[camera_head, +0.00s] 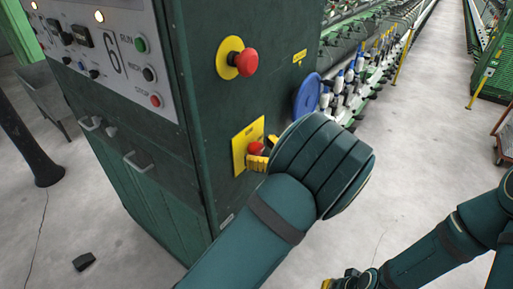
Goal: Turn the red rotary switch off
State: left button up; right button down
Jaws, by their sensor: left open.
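The red rotary switch (255,148) sits on a yellow plate (239,150) on the side of the dark green machine cabinet. My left gripper (262,153) is at the switch, with its yellow fingers open close beside and below the red knob. The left arm's large wrist hides the right part of the plate and much of the gripper. I cannot tell whether the fingers touch the knob. My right gripper (342,283) shows only in part at the bottom edge, low over the floor and away from the switch.
A red emergency button (245,62) on a round yellow base sticks out above the switch. The cabinet front has a control panel (100,50) and handles. A blue disc (307,96) and the spinning frame's spindles lie behind my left wrist. Grey floor is open at right.

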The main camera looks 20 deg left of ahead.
pick_arm(q)
jog(key=shift+w+a, duration=0.2)
jog(key=shift+a, duration=0.35)
jog(key=c, duration=1.2)
